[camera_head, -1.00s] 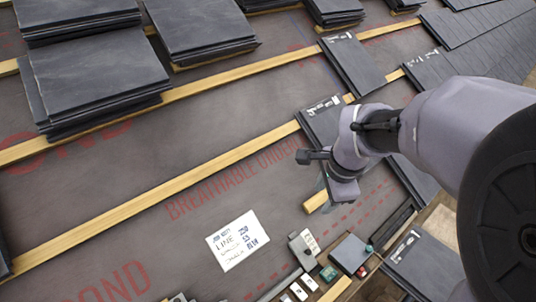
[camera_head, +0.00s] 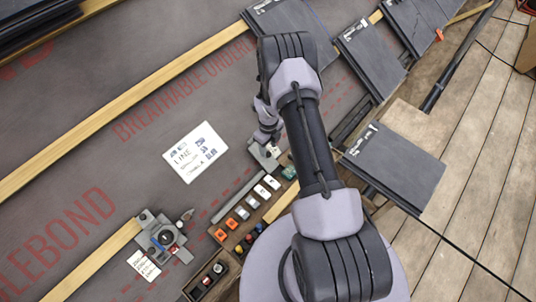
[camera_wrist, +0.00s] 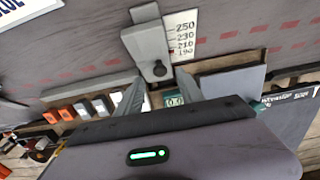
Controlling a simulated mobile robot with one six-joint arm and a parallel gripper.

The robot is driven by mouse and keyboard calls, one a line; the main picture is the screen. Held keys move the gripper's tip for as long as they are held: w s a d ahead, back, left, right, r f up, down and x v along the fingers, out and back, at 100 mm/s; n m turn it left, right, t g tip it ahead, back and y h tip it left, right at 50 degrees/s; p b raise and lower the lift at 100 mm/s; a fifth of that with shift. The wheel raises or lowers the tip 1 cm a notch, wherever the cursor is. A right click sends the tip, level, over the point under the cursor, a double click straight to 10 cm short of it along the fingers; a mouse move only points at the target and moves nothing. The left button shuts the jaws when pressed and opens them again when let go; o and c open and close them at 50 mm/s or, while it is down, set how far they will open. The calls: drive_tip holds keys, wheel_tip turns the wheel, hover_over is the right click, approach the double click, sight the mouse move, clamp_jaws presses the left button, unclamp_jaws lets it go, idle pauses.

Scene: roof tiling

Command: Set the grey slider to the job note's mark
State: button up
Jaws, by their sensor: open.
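The grey slider (camera_wrist: 151,48) is a grey block with a dark round knob (camera_wrist: 160,68), beside a white scale (camera_wrist: 183,35) reading 250, 230, 210 and 190 downward. The knob sits near the 190 end; its exact reading is unclear. In the head view the slider's unit (camera_head: 263,158) lies partly under my gripper (camera_head: 266,134). In the wrist view my gripper (camera_wrist: 160,77) is open, with the knob seen between its fingertips; I cannot tell whether they surround it. The job note (camera_head: 196,152) is a white card with handwriting, including LINE and a figure that looks like 250.
Several coloured blocks (camera_head: 241,212) line up near the slider. A grey clamp-like device (camera_head: 165,240) sits at lower left. Dark slates (camera_head: 395,165) lie to the right. The underlay around the note is clear.

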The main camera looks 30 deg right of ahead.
sight(268, 153)
drive_tip(key=shift+f+b, duration=0.4)
drive_tip(key=shift+f, duration=1.55)
drive_tip(key=shift+c, duration=0.5)
clamp_jaws()
